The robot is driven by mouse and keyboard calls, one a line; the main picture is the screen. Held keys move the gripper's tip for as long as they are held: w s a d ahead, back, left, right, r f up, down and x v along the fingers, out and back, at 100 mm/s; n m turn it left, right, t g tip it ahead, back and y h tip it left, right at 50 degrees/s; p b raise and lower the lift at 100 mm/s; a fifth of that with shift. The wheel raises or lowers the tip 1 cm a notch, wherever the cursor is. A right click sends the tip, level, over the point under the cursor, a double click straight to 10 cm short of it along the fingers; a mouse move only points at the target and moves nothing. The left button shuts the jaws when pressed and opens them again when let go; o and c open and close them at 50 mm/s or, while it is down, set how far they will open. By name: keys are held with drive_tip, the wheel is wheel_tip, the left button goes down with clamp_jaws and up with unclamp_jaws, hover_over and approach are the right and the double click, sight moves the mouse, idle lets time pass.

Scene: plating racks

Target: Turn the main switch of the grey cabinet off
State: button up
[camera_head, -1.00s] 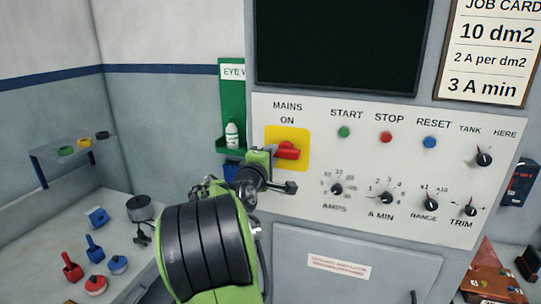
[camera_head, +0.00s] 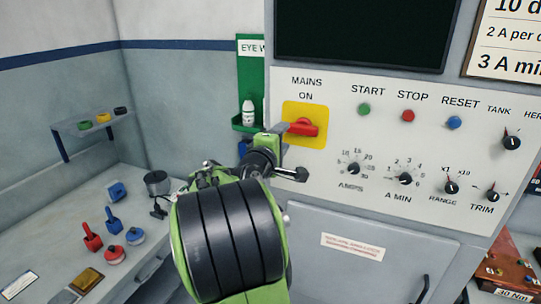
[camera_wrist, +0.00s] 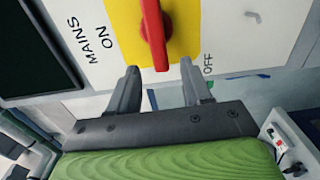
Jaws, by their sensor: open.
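The grey cabinet (camera_head: 460,262) stands at the right in the head view, with a white control panel. Its main switch is a red handle (camera_head: 303,128) on a yellow plate (camera_head: 318,111), under the words MAINS and ON. In the wrist view the red handle (camera_wrist: 154,36) points down toward the gap between my fingers, and OFF is printed to the right of the plate. My gripper (camera_wrist: 158,80) is open. Its fingertips lie just short of the handle's end, one to each side, and hold nothing. In the head view my arm partly hides the gripper (camera_head: 283,150).
Several knobs and the start (camera_head: 364,109), stop (camera_head: 408,116) and reset (camera_head: 454,123) buttons sit right of the switch. A green eye-wash holder (camera_head: 249,80) is close on the left. A bench (camera_head: 60,235) at left carries several small red and blue items.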

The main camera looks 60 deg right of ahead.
drive_tip(key=s+a+b, duration=0.1)
drive_tip(key=a, duration=1)
drive_tip(key=shift+s+b, duration=0.4)
